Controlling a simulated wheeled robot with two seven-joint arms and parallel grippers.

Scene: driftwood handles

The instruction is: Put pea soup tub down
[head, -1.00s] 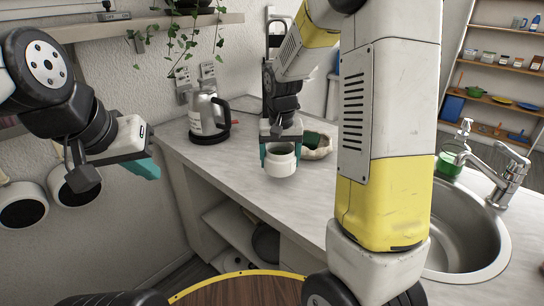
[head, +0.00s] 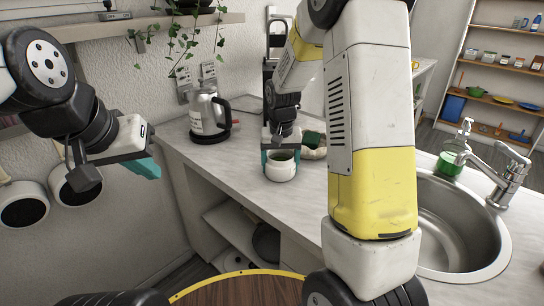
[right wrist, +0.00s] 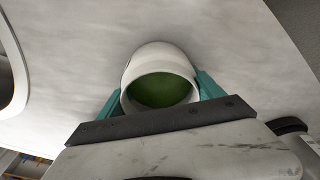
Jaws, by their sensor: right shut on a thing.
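The pea soup tub (head: 281,171) is a white round tub at the front part of the counter in the head view. My right gripper (head: 281,155) is shut on it, with teal fingers on both sides. In the right wrist view the tub (right wrist: 160,55) shows green contents, and the fingers (right wrist: 160,92) press against its sides. The tub is upright at or just above the counter; I cannot tell whether its base touches. My left gripper (head: 150,168) is at the left, away from the counter, with teal fingers; its opening is not clear.
The grey-white counter (head: 250,196) has free room in front of and beside the tub. A steel kettle (head: 207,115) stands at the back left. A bowl with something green (head: 314,145) is behind the tub. The sink (head: 455,235) and green soap bottle (head: 452,157) are at right.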

